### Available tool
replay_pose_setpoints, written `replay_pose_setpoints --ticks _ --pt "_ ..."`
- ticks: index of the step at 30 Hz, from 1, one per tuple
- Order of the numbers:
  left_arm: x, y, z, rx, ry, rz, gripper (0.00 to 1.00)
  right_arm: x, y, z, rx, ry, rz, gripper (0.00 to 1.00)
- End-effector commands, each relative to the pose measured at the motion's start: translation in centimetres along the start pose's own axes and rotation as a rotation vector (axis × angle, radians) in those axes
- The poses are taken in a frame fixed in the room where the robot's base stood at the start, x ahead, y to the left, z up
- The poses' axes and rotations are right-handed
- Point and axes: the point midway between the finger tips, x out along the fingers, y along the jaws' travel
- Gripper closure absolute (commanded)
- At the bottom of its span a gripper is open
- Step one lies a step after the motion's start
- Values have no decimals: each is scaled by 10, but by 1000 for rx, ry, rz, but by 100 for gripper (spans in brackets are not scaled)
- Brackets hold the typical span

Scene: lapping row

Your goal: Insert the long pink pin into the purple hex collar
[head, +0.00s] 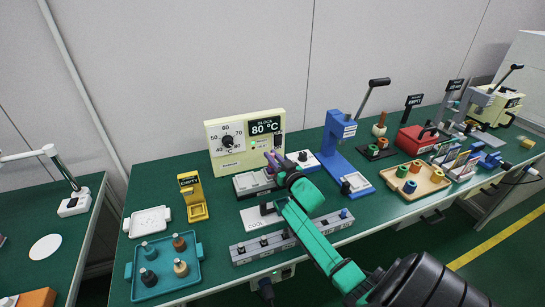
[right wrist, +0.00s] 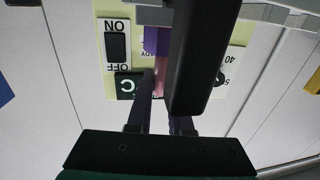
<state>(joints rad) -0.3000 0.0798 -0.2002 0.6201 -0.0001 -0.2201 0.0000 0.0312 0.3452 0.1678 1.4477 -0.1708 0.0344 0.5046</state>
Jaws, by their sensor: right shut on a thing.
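My right gripper (head: 272,160) is raised in front of the cream heater panel, above the grey block unit. It is shut on a slim pink pin (right wrist: 160,78), which shows between the fingers in the right wrist view. A bright purple piece (right wrist: 151,40) shows just beyond the pink part in that view. It may be the purple hex collar, but its hex shape is not visible and a dark bar partly covers it. I cannot tell whether the pin is inside it or only in line with it. My left gripper is not in view.
The cream panel (head: 243,141) reads 80 °C and stands behind the grey block unit (head: 247,186). A white COOL plate (head: 254,220) and a long grey rail (head: 255,249) lie in front. A blue press (head: 338,143) stands to the right. A teal tray (head: 164,289) is at left.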

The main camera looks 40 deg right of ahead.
Motion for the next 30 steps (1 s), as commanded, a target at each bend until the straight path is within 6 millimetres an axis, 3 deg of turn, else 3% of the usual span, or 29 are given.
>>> replay_pose_setpoints --ticks 15,16,18,19,30 --pt "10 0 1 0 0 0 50 0 0 14 0 1 0 100" --pt "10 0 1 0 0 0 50 0 0 13 0 1 0 78" --pt "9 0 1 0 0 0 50 0 0 13 0 1 0 51" --pt "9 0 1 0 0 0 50 0 0 13 0 1 0 46" --pt "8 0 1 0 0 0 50 0 0 8 -1 0 0 46"
